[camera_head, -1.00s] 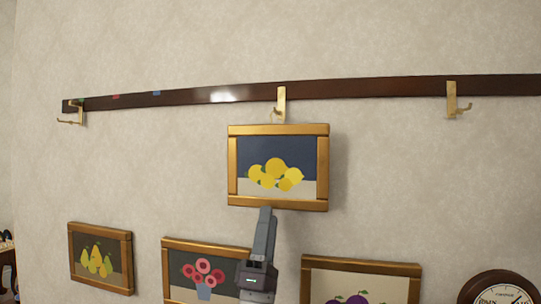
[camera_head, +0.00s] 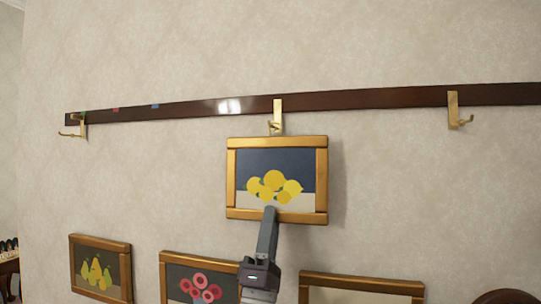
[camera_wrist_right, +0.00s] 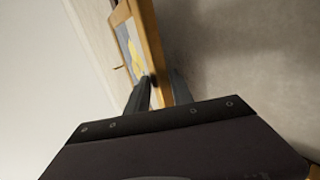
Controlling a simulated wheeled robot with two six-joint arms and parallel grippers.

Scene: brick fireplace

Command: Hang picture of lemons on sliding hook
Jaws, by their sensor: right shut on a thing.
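The picture of lemons (camera_head: 276,222), in a gold frame, is upright near the middle of the head view. My right gripper (camera_head: 268,212) is shut on its bottom edge from below. In the right wrist view the fingers (camera_wrist_right: 158,92) lie on either side of the gold frame (camera_wrist_right: 150,45). A brass sliding hook (camera_head: 278,113) hangs on the dark rail (camera_head: 360,98) just above the picture's top edge. I cannot tell whether the hook touches the picture. My left gripper is not in view.
Other brass hooks sit on the rail at left (camera_head: 80,127) and right (camera_head: 454,110). Red and blue marks show on the rail's left part. Below hang a pear picture (camera_head: 101,266), a flower picture (camera_head: 197,260) and another gold-framed picture (camera_head: 362,283). The wall beside the lemons is clear.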

